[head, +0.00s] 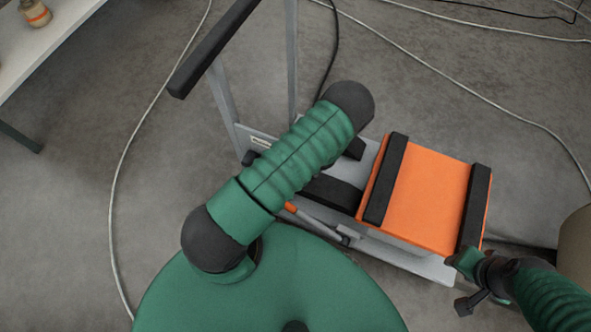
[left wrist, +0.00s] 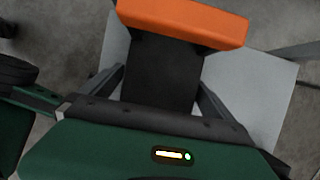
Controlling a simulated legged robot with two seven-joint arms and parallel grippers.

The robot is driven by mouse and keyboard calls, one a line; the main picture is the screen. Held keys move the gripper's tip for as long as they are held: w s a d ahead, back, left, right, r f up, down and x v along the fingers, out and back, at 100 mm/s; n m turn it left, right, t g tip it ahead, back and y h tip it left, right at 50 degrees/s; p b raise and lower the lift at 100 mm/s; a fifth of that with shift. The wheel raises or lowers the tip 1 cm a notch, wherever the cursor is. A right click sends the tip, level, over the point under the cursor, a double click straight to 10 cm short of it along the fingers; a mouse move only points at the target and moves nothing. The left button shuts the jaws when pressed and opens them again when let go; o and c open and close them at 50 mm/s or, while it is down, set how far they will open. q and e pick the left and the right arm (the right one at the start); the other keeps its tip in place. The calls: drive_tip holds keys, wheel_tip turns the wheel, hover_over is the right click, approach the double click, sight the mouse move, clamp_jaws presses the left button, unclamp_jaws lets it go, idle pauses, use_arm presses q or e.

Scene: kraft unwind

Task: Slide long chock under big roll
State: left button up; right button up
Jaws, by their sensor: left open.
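A tan curved surface (head: 576,246), cut off at the right edge of the head view, may be the big roll. I cannot make out a long chock for certain. My left gripper (left wrist: 161,77) shows in the left wrist view with its two dark fingers apart, over a black part below an orange block (left wrist: 185,22). In the head view my left arm hides this gripper. My right gripper (head: 472,284) is at the lower right, beside the cart's near right corner; its fingers are too small and dark to read.
A grey cart (head: 436,268) with an orange top (head: 425,195), black bars and an upright handle (head: 215,45) stands in front of me. A white table (head: 52,40) is at the upper left. Cables (head: 120,185) run over the floor. Floor on the left is otherwise clear.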

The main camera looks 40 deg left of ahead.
use_arm(q)
drive_tip(key=c, duration=2)
drive_tip(key=shift+a, duration=0.1)
